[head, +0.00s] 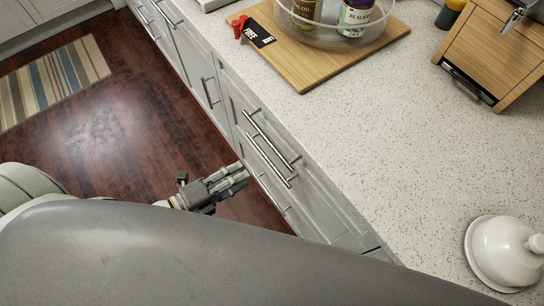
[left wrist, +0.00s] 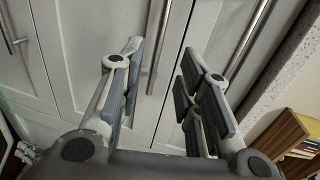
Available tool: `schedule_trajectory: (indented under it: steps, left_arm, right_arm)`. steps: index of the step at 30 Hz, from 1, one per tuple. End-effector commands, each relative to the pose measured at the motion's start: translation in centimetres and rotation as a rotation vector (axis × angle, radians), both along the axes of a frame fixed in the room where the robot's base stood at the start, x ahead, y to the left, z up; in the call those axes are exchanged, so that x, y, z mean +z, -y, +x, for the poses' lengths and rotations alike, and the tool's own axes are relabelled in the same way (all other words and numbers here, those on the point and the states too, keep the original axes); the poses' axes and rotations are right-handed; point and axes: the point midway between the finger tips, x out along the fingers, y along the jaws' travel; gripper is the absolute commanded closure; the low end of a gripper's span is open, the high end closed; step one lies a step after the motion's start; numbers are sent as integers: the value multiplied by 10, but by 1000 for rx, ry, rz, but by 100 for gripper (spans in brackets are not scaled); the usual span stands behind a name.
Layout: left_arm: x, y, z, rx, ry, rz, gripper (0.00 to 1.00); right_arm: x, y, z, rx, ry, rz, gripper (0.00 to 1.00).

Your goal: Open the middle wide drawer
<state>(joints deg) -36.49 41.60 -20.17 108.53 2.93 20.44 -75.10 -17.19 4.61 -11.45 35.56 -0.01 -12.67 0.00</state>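A stack of light grey wide drawers with long metal bar handles is set under the counter. The top bar handle (head: 272,138) and the middle wide drawer's handle (head: 268,160) lie close together in the head view. My left gripper (head: 240,178) is in front of the drawer fronts, over the floor. In the left wrist view the left gripper (left wrist: 161,65) is open, its fingers apart and empty. A bar handle (left wrist: 158,45) shows between the fingertips, beyond them; contact cannot be told. The drawers look shut. My right gripper is out of view.
The speckled counter (head: 370,140) holds a cutting board (head: 300,75) with a glass bowl and bottles, a wooden stand (head: 490,55) and a white domed dish (head: 505,250). Dark wood floor (head: 100,135) with a striped rug (head: 50,82) is clear. My own grey body hides the lower left.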

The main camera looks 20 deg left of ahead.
Motion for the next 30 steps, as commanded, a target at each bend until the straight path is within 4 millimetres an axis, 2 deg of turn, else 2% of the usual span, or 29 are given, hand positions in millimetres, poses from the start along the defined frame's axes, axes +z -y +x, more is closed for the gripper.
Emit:
schedule_trajectory:
  steps: [6, 18, 24, 30]
  left_arm:
    - [-4, 17, 23, 2, 3, -2, 68]
    - [-17, 52, 68, 2, -1, -1, 68]
    - [-20, 60, 78, 2, -2, -2, 68]
    - [-21, 62, 80, 2, -4, 0, 68]
  right_arm:
    - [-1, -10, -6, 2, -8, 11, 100]
    - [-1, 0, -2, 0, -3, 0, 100]
    - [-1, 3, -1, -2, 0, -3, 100]
    - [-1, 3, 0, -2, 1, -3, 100]
